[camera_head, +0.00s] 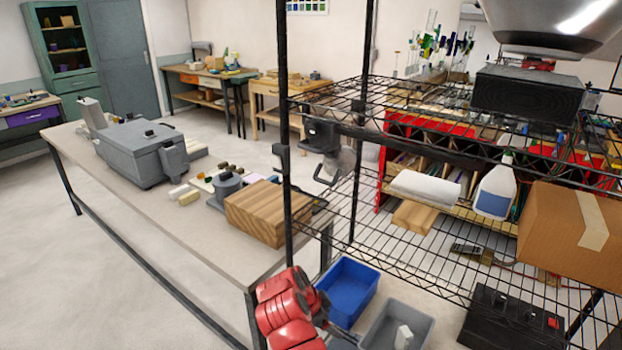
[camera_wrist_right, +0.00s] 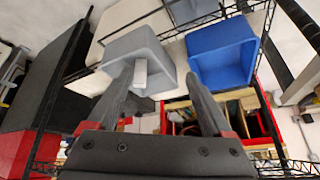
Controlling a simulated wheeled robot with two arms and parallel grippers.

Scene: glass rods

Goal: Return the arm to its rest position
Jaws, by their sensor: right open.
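My right arm (camera_head: 284,308), red with dark parts, comes in at the bottom of the head view, beside the wire shelf. In the right wrist view my right gripper (camera_wrist_right: 160,82) is open, its two dark fingers spread apart with nothing held between them. Beyond the fingertips is a grey bin (camera_wrist_right: 122,46) with a white piece (camera_wrist_right: 140,74) in it. The grey bin (camera_head: 421,329) and white piece (camera_head: 403,337) also show in the head view. My left gripper is in neither view.
A blue bin (camera_head: 346,288) sits beside the grey bin. A black wire shelf (camera_head: 287,130) rises close to my right arm. A long table (camera_head: 165,213) with a wooden block (camera_head: 268,212) stands to the left. The floor at far left is clear.

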